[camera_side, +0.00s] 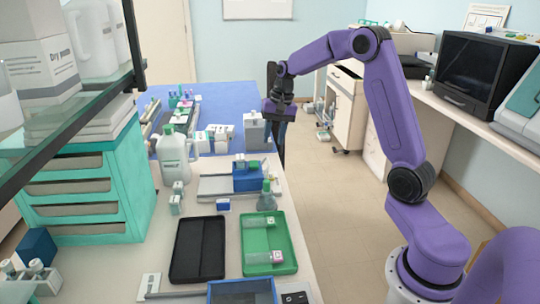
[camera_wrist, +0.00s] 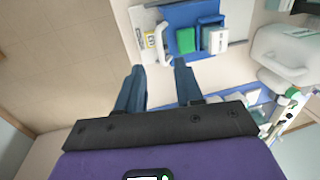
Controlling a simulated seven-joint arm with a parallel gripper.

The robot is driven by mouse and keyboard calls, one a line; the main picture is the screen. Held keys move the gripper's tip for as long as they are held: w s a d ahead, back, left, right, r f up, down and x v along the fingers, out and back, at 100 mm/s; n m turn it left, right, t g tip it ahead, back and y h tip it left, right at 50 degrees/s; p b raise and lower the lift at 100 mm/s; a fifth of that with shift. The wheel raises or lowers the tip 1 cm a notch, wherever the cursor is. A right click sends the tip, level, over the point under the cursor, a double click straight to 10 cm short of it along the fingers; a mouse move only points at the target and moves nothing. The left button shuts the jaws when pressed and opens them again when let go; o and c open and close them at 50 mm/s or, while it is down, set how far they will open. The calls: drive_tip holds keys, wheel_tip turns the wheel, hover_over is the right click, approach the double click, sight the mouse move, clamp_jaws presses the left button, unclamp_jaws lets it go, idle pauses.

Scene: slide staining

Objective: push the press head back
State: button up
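My gripper (camera_side: 280,107) is raised beside the bench's right edge, next to a grey box-shaped container (camera_side: 255,132). In the wrist view its two dark blue fingers (camera_wrist: 157,78) stand apart with nothing between them. A blue device (camera_side: 248,179) sits on a pale plate toward the bench's right edge, nearer the stand camera than my gripper. The wrist view shows a blue device (camera_wrist: 184,41) on a pale plate, with green and white blocks and a white curved handle (camera_wrist: 158,46), beyond the fingertips and apart from them. I cannot tell for sure which part is the press head.
A white jug (camera_side: 174,158) stands left of the plate. A glass shelf (camera_side: 70,130) overhangs the left. Open floor (camera_side: 330,190) lies right of the bench.

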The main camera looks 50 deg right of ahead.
sight(268, 161)
drive_tip(key=f, duration=0.4)
drive_tip(key=a+f, duration=0.1)
drive_tip(key=f, duration=0.1)
drive_tip(key=shift+w+f, duration=0.4)
drive_tip(key=shift+c, duration=0.3)
clamp_jaws()
idle(0.8)
